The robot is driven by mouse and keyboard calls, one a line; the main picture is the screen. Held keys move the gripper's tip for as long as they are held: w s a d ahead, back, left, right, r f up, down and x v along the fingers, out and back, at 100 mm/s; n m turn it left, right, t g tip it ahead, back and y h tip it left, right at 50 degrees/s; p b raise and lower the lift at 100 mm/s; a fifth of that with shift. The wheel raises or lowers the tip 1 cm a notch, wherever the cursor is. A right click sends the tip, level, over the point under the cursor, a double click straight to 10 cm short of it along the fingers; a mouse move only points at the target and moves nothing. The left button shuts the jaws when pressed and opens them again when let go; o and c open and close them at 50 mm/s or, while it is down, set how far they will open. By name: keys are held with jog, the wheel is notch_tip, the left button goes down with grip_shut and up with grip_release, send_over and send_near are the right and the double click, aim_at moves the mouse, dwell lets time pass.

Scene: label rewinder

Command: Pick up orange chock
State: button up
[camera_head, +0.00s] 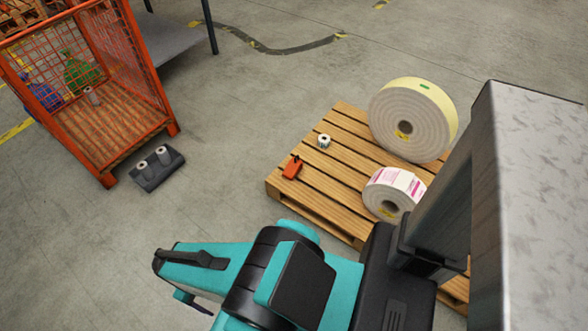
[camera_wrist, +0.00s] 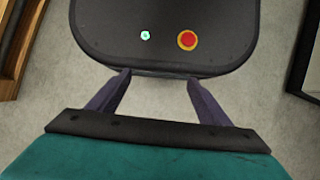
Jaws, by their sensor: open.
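The orange chock (camera_head: 292,167) lies on the near left part of the wooden pallet (camera_head: 277,188) in the head view. It is a small wedge-like block with a dark part at its top. My gripper (camera_wrist: 158,79) is open in the wrist view, with two dark purple fingers apart and nothing between them. In the head view only a bit of a finger shows below my teal arm, at the lower left, well apart from the chock. The chock does not show in the wrist view.
A large label roll (camera_head: 408,120), a smaller roll with pink print (camera_head: 392,193) and a tiny roll (camera_head: 324,141) stand on the pallet. An orange mesh cage (camera_head: 105,182) and a dark tray with small rolls (camera_head: 150,182) are left. Floor between is clear.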

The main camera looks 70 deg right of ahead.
jog(key=w+d+f+m+t+b, duration=0.1)
jog(key=w+d+f+m+b, duration=0.3)
jog(key=d, duration=0.4)
jog(key=w+d+f+m+t+b, duration=0.1)
jog(key=w+d+f+b, duration=0.15)
jog(key=w+d, duration=0.45)
jog(key=w+d+f+m+t+b, duration=0.1)
jog(key=w+d+f+m+b, duration=0.3)
jog(key=d, duration=0.4)
jog(key=d+m+t+h+b, duration=0.15)
jog(key=d+m+b, duration=0.4)
jog(key=d, duration=1.55)
jog(key=m+h+b, duration=0.3)
jog(key=m+b, duration=0.3)
jog(key=b, duration=0.5)
send_near(295, 158)
jog(key=shift+g+x, duration=0.25)
jog(key=shift+x, duration=0.95)
jog(key=shift+d+f, duration=0.1)
jog(key=shift+f, duration=0.05)
jog(key=shift+b+x, duration=1.3)
jog(key=shift+x, duration=2.9)
jog(key=shift+w+f, duration=0.1)
